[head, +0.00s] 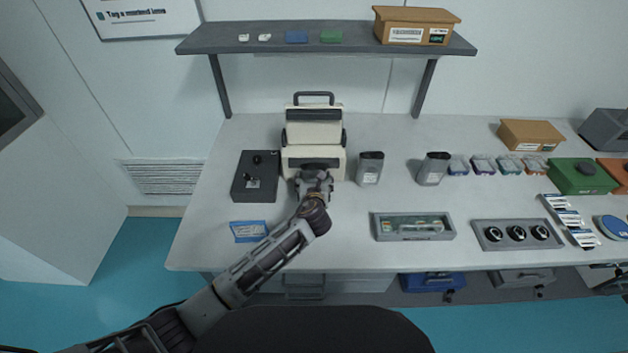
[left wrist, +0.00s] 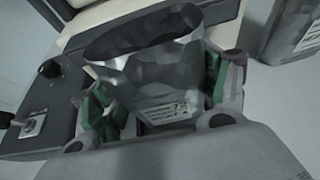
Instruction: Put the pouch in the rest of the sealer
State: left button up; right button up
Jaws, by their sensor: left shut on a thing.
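The sealer (head: 313,132) is a cream machine with dark bands and a handle on top, standing at the back of the table. My left gripper (head: 314,184) is right in front of its lower front part. It is shut on a silver pouch, seen in the left wrist view (left wrist: 165,75), with green finger pads on either side. The pouch's dark mouth is open and a printed label shows low on it. The sealer's cream body (left wrist: 120,18) lies just beyond the pouch. The rest is hidden behind pouch and gripper; I cannot tell whether the pouch touches it.
A dark control box (head: 240,178) with a knob and switch stands left of the sealer. Two more silver pouches, one nearer (head: 369,172) and one farther right (head: 432,173), stand upright. A blue packet (head: 249,231) and a grey tray (head: 413,237) lie nearer the front edge.

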dwell(0.3)
pick_arm(q)
jog(key=o, duration=1.2)
jog(key=shift+r, duration=0.1)
jog(key=v, duration=1.2)
